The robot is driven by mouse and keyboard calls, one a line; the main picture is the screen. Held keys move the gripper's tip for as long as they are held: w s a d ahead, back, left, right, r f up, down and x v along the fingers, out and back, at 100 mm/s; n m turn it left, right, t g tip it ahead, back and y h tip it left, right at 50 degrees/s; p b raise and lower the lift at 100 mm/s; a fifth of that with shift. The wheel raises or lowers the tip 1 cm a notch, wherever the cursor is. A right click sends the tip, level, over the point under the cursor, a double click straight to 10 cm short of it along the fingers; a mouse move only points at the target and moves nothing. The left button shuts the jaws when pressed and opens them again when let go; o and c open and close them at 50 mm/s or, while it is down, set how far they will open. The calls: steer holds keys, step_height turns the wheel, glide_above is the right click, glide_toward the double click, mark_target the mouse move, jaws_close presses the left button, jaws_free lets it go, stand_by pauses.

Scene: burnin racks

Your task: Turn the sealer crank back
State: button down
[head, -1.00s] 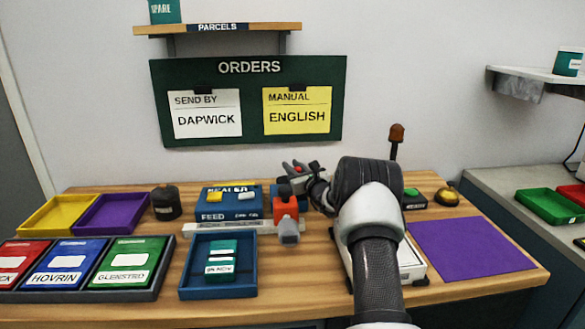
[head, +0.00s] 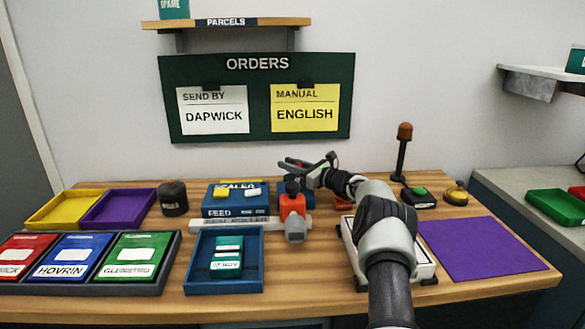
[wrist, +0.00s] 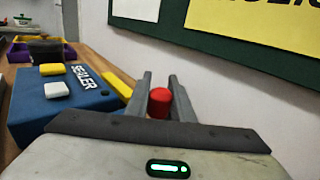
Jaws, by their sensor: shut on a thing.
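The sealer is a blue box (head: 236,203) at the middle back of the bench, with a yellow and a white button on top. It also fills the left of the wrist view (wrist: 62,112). My gripper (head: 305,163) is just right of and above the sealer, pointing left. In the wrist view my gripper's two grey fingers (wrist: 160,98) are closed around a red knob (wrist: 159,103), which looks like the crank's handle. The rest of the crank is hidden by my gripper, and the knob cannot be made out in the head view.
An orange device (head: 293,212) stands just right of the sealer. A blue tray (head: 190,262) with a green packet lies in front. A white scale-like box (head: 425,258) is under my arm. A beacon post (head: 401,155) stands behind right. The purple mat (head: 485,248) is bare.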

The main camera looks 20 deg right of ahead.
steer(key=shift+a+n+y+b, duration=0.25)
steer(key=shift+n+y+b, duration=0.1)
steer(key=shift+n+y, duration=0.05)
steer(key=shift+a+g+y, duration=0.1)
steer(key=shift+g+y, duration=0.2)
steer(key=shift+g, duration=0.1)
steer(key=c, duration=1.5)
jaws_free()
steer(key=shift+c, duration=0.2)
steer(key=shift+r, duration=0.1)
step_height(320, 180, up, 10)
steer(key=p, duration=0.3)
